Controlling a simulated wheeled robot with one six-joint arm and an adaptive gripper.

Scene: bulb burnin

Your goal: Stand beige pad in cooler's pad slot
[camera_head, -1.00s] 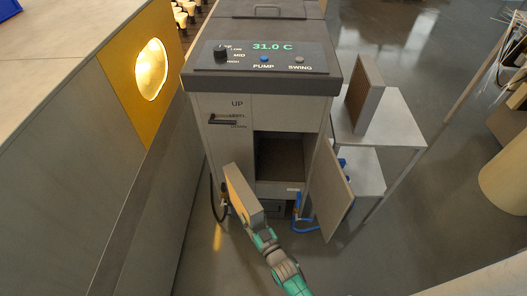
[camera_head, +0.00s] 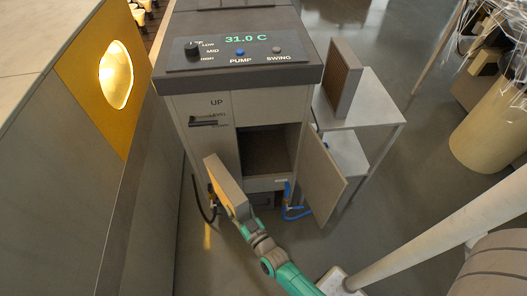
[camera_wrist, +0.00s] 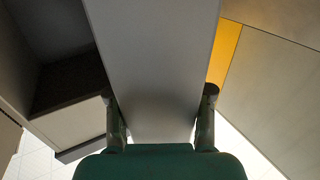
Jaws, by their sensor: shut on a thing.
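My gripper (camera_head: 241,213) is shut on a flat pad with a grey face and a tan edge, the beige pad (camera_head: 226,183). The pad stands tilted in front of the cooler, to the left of its opening and apart from it. In the wrist view the pad (camera_wrist: 152,60) fills the middle between both fingers. The grey cooler (camera_head: 245,80) has a dark open bay (camera_head: 265,152) in its front, with its door (camera_head: 320,180) swung open to the right. The bay's inside is in shadow, so the slot itself cannot be made out.
A brown ribbed pad (camera_head: 338,78) stands on a grey side table (camera_head: 365,112) right of the cooler. Blue hose (camera_head: 292,208) and a black hose (camera_head: 196,200) hang low by the cooler. A grey wall with a lit yellow panel (camera_head: 85,75) bounds the left. Open floor lies in front.

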